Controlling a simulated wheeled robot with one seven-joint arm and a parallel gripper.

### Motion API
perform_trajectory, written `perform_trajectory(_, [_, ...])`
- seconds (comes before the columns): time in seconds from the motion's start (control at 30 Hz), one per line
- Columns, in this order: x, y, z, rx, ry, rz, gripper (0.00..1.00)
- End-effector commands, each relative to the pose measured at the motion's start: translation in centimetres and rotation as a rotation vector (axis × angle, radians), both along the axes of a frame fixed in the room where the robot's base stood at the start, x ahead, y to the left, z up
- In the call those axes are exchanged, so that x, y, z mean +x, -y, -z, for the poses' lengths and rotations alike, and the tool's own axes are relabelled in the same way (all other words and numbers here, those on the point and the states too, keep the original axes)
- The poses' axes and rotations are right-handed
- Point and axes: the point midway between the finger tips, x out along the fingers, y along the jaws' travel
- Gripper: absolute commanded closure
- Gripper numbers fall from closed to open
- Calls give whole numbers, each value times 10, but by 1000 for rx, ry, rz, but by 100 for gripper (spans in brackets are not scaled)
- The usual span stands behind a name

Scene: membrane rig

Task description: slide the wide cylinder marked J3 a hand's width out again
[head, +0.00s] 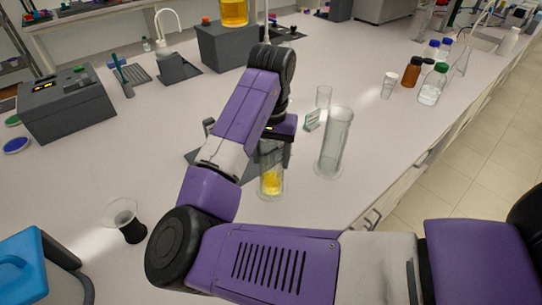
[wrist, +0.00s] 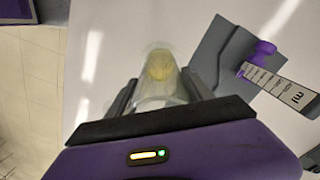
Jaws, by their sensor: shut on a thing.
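My gripper (head: 275,138) is shut on a clear glass cylinder (head: 271,182) with yellow liquid low inside it. The cylinder looks upright and its base appears at the bench top; I cannot tell whether it touches. In the wrist view the same cylinder (wrist: 158,75) sits between the two fingers of my gripper (wrist: 160,92). A second clear cylinder (head: 335,143), tall and empty-looking, stands just to the right. I cannot read a J3 mark on either one. My arm hides part of the held cylinder's top.
A dark flat base with a purple clip (wrist: 264,48) and a printed strip lies beside the held cylinder. Brown and clear bottles (head: 433,84) stand back right. The bench's right edge is close.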

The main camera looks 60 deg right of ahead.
Motion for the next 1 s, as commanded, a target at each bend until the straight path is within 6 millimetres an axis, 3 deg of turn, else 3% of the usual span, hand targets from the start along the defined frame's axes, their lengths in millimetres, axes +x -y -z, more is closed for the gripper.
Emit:
perform_trajectory(0.13, [0,0,0,-1,0,0,100])
perform_trajectory(0.17, [0,0,0,-1,0,0,36])
perform_trajectory(0.27, [0,0,0,-1,0,0,17])
perform_trajectory(0.67, [0,0,-5,-1,0,0,15])
perform_trajectory(1.0, [0,0,-57,1,5,1,15])
